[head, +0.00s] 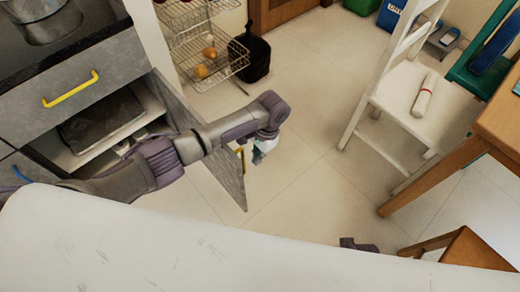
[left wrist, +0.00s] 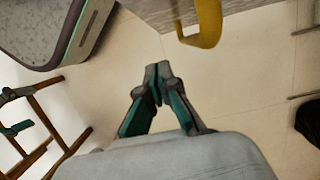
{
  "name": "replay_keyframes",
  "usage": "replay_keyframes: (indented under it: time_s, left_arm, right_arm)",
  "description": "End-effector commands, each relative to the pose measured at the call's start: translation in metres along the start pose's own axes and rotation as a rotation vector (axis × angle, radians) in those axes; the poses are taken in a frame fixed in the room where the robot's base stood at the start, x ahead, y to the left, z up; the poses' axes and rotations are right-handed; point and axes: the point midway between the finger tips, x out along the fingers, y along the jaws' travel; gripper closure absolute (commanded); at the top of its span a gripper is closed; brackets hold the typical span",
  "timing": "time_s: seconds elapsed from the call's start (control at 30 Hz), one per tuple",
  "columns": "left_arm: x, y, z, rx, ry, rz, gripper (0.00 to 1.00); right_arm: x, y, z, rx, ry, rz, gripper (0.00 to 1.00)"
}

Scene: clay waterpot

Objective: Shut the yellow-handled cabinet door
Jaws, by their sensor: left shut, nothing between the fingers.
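The cabinet door (head: 218,180) stands open, swung out from the lower cabinet (head: 95,125) whose dark inside shows. Its yellow handle (head: 239,154) is on the outer face near the free edge, partly hidden by my arm and gripper. In the left wrist view the yellow handle (left wrist: 208,25) and the door's edge (left wrist: 180,10) are at the top, just beyond the fingertips. My left gripper (head: 259,158) is outside the door, right of the handle; in the left wrist view its fingers (left wrist: 157,72) are together and empty, apart from the handle.
A drawer with another yellow handle (head: 70,90) is above the open compartment. A wire rack (head: 208,60) and a black bag (head: 252,50) stand behind the door. A white chair (head: 415,100) and a wooden table (head: 500,115) are at the right. Tiled floor is clear between.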

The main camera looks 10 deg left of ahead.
Motion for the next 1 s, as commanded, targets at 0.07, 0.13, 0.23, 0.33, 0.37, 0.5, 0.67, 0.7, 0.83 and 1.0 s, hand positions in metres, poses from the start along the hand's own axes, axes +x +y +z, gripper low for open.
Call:
replay_keyframes:
  time_s: [0.07,0.13,0.23,0.33,0.37,0.5,0.67,0.7,0.83,1.0]
  left_arm:
    - [0.017,0.0,0.0,-0.001,-0.002,0.0,1.0]
    - [0.022,-0.001,0.004,-0.001,-0.001,0.0,1.0]
    - [0.023,-0.001,0.019,0.0,0.0,-0.001,1.0]
    - [0.026,-0.001,0.029,0.001,0.001,0.0,1.0]
    - [0.026,-0.001,0.031,0.001,0.001,0.0,1.0]
    - [0.028,0.0,0.038,0.0,0.001,0.001,1.0]
    - [0.028,0.0,0.039,0.0,0.001,0.001,1.0]
    - [0.028,0.0,0.039,0.0,0.001,0.001,1.0]
    - [0.028,0.0,0.039,0.0,0.001,0.0,1.0]
    - [0.028,-0.001,0.041,0.0,0.001,0.001,1.0]
  right_arm:
    - [-0.009,0.001,-0.007,0.001,0.01,0.001,0.0]
    - [-0.015,0.001,-0.009,0.002,0.008,0.002,0.0]
    - [-0.007,0.001,-0.003,0.001,0.0,0.001,0.0]
    - [-0.002,0.0,0.0,0.0,-0.002,0.001,0.0]
    - [-0.001,0.0,0.0,0.0,-0.002,0.0,0.0]
    - [0.003,0.0,0.003,0.0,-0.003,0.0,0.0]
    - [0.004,0.0,0.003,-0.001,-0.004,0.0,0.0]
    - [0.004,0.0,0.003,0.0,-0.004,0.0,0.0]
    - [0.004,0.0,0.003,-0.001,-0.004,0.0,0.0]
    - [0.003,0.0,0.003,-0.001,0.0,0.0,0.0]
